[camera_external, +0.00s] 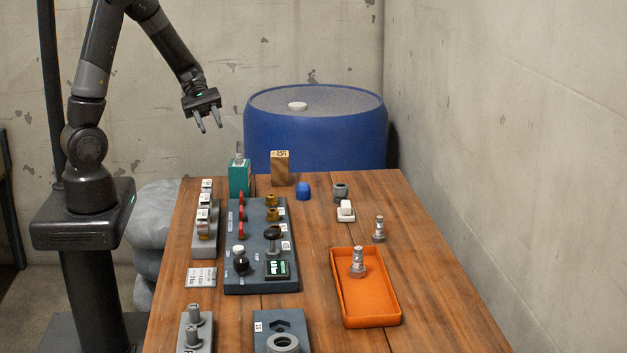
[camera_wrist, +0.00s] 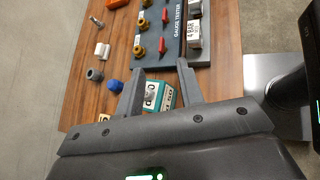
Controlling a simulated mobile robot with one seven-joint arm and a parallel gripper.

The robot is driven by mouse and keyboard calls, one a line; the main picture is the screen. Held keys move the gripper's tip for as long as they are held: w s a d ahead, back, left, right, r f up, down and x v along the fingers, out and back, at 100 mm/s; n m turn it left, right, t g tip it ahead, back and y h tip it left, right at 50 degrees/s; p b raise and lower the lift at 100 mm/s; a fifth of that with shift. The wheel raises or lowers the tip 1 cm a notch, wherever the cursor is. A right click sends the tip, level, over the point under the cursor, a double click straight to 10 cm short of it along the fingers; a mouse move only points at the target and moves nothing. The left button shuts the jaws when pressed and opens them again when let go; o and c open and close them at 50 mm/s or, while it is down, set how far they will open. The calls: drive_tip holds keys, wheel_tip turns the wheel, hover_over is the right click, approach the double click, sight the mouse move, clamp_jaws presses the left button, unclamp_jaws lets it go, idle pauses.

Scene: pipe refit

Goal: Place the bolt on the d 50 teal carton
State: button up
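The teal carton (camera_external: 240,183) stands at the far left of the table. A grey bolt (camera_external: 239,155) stands upright on top of it. My gripper (camera_external: 208,128) is open and empty, in the air above and to the left of the carton, apart from the bolt. In the wrist view the carton (camera_wrist: 166,97), with a white D 50 label, shows between and beyond the open fingers (camera_wrist: 160,88). I cannot make out the bolt clearly in that view.
The gauge tester board (camera_external: 250,225) lies in front of the carton. A brown block (camera_external: 280,168), a blue cap (camera_external: 304,191) and a grey fitting (camera_external: 340,191) stand to its right. An orange tray (camera_external: 391,300) holds a metal fitting (camera_external: 358,261).

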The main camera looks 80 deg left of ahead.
drive_tip(key=s+d+r+m+t+y, duration=0.1)
drive_tip(key=s+d+r+m+y, duration=0.9)
drive_tip(key=m, duration=0.9)
drive_tip(key=d+r, duration=0.2)
drive_tip(key=shift+d+m+y, duration=0.3)
drive_tip(key=shift+d+m, duration=0.1)
